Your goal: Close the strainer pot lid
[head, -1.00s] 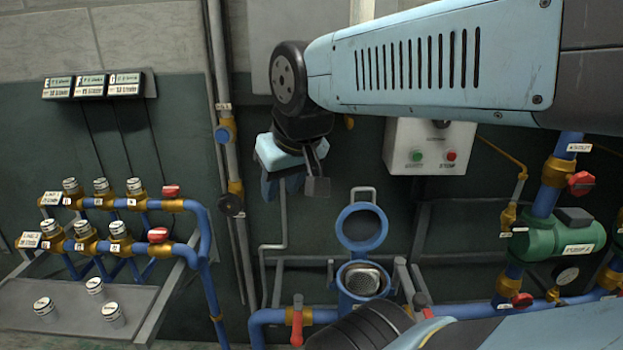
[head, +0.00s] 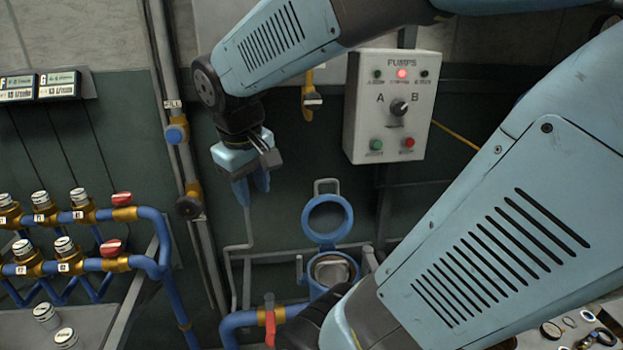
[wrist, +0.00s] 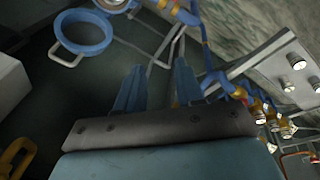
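The strainer pot (head: 316,290) is blue and stands low in the centre of the head view, partly hidden by my arm. Its lid (head: 307,233) is a blue ring-shaped cover with a grey loop handle (head: 327,181). The lid is swung up, and a metal strainer basket (head: 332,271) shows in the open pot. My gripper (head: 252,188) is to the left of the lid and slightly higher in the picture, apart from it. In the wrist view, its blue fingers (wrist: 157,88) are spread with nothing between them. The lid (wrist: 103,46) is at upper left there.
A pump control box (head: 395,105) hangs on the wall right of my gripper. A vertical pipe (head: 180,110) with valves runs to its left. A red-handled valve (head: 270,320) stands left of the pot. A blue-pipe manifold (head: 145,240) is at far left.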

